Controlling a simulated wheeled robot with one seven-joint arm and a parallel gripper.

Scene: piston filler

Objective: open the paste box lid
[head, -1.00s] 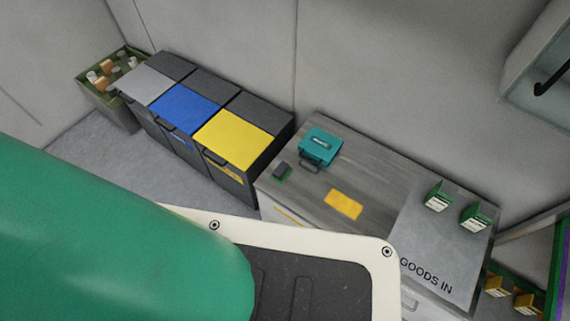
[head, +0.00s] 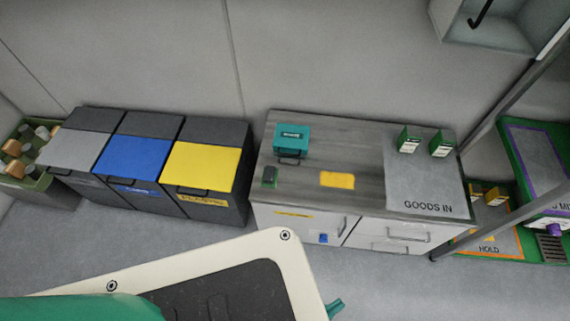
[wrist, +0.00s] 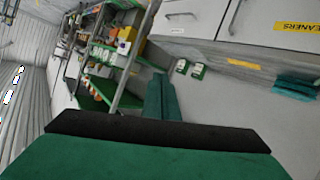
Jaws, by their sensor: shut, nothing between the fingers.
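A teal box (head: 291,138), which I take to be the paste box, sits at the back left of the grey wood-look counter. Its lid looks shut, with a small label too small to read and a dark handle at its front. It also shows at the right edge of the wrist view (wrist: 297,88). My gripper (wrist: 160,78) is shut and empty in the wrist view, apart from the box and well to its left in that picture. In the head view only a small green tip, likely my gripper (head: 335,308), shows low in front of the counter.
The counter (head: 365,148) also holds a dark device (head: 269,176), a yellow card (head: 337,180) and two green-white cartons (head: 408,140). Lidded bins (head: 205,165) stand to its left, green shelving (head: 535,160) to its right. Floor before the counter is clear.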

